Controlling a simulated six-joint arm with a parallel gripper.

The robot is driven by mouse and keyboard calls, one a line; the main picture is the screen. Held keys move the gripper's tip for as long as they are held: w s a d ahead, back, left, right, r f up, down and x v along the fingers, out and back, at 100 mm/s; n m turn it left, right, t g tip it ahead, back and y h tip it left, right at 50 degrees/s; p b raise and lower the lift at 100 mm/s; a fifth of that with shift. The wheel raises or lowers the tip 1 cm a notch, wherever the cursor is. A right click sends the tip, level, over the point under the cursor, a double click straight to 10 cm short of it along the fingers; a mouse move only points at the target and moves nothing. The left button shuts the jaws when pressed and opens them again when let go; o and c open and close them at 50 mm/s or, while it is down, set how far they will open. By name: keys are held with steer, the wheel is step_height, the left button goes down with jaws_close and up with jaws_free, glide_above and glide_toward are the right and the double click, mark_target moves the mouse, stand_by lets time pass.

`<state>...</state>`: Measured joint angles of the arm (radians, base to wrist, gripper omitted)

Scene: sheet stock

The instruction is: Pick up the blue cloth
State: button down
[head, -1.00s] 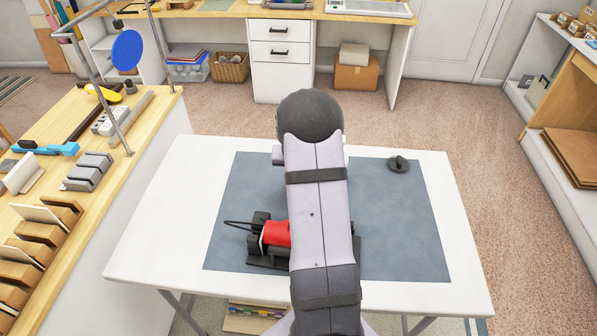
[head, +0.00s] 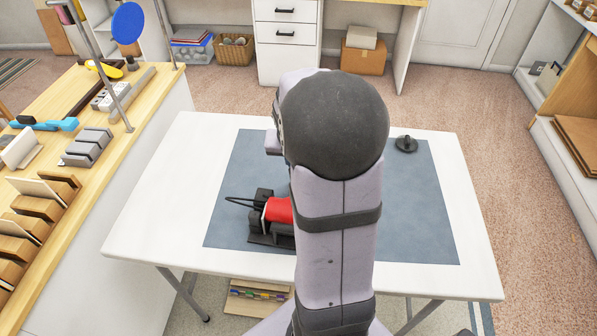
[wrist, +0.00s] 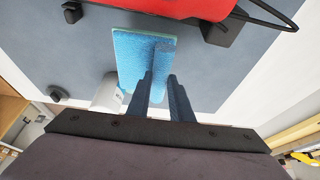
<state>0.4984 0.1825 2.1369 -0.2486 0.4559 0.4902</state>
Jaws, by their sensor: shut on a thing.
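The blue cloth (wrist: 131,55) shows in the wrist view as a light blue, flat piece with a paler green-blue edge and a raised fold on its right side. My gripper (wrist: 160,77) is shut on this fold, with its dark fingers on either side of it. I cannot tell whether the cloth touches the mat. In the head view my own arm hides both the cloth and the gripper.
A red and black device (head: 277,211) with a black cable lies on the grey-blue mat (head: 420,215) of the white table (head: 150,215). It is close to the cloth in the wrist view. A black knob-like object (head: 406,144) stands at the mat's far right. A wooden bench (head: 150,90) stands at left.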

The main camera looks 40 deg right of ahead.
step_height(320, 180, up, 8)
steer(key=shift+f, duration=0.15)
steer(key=shift+w+a+r, duration=0.15)
steer(key=shift+r, duration=0.2)
steer(key=w+a+r+n+p, duration=0.1)
steer(key=a+r+n+p, duration=0.1)
steer(key=a+r+p, duration=0.75)
steer(key=s+d+f+m+g+h+p, duration=0.1)
steer(key=s+d+f+m+g+p, duration=0.2)
steer(key=s+m, duration=0.6)
steer(key=shift+s+d+f+m+g+p, duration=0.15)
steer(key=shift+d+f+m+g+p, duration=0.35)
steer(key=shift+m, duration=0.8)
steer(key=shift+a+f, duration=0.1)
